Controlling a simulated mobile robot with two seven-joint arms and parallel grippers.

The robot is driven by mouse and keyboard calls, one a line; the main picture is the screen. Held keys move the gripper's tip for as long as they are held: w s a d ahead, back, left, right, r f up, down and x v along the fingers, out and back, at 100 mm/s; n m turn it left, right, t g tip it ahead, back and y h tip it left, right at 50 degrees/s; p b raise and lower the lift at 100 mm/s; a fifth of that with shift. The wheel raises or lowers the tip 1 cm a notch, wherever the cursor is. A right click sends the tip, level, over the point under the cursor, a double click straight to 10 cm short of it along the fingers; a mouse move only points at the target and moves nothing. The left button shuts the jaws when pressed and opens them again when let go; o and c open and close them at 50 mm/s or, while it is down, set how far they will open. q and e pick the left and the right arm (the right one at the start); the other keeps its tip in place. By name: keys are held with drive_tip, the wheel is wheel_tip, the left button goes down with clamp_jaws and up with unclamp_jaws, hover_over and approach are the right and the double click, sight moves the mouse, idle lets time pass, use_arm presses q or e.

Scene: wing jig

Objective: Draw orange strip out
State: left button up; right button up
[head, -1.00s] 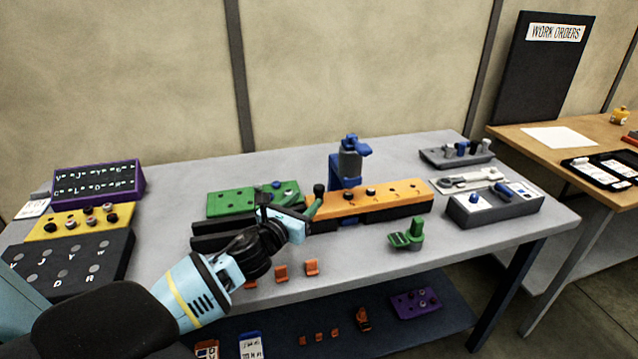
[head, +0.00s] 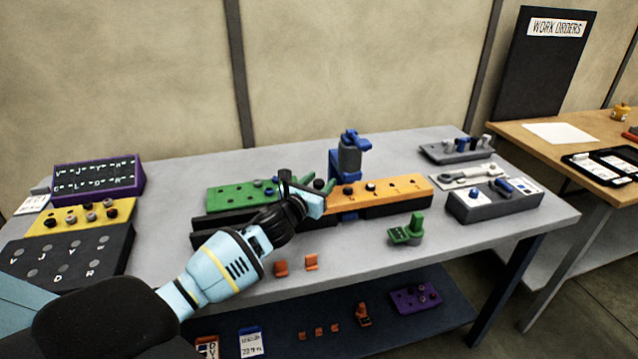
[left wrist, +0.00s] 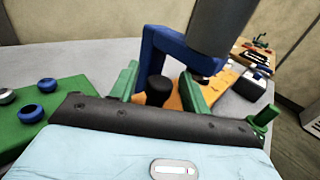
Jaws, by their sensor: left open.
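The orange strip (head: 400,190) lies along the dark rail of the jig, with several knobs on top. It passes under a blue clamp stand (head: 349,160) with a grey cylinder. The green strip (head: 232,197) lies at its left. My left gripper (head: 322,190) is at the strip's left end, its green fingers open. In the left wrist view, the fingers (left wrist: 160,88) stand on either side of a black knob (left wrist: 159,90) on the orange strip (left wrist: 222,82), with gaps visible. The strip's left end is partly hidden by the gripper. My right gripper is out of view.
A green clamp piece (head: 406,231) and orange clips (head: 311,262) lie in front of the jig. A grey box (head: 495,205) stands at right. Yellow (head: 70,218) and dark (head: 65,256) knob boards stand at left.

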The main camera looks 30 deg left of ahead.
use_arm(q)
clamp_jaws()
idle(0.4)
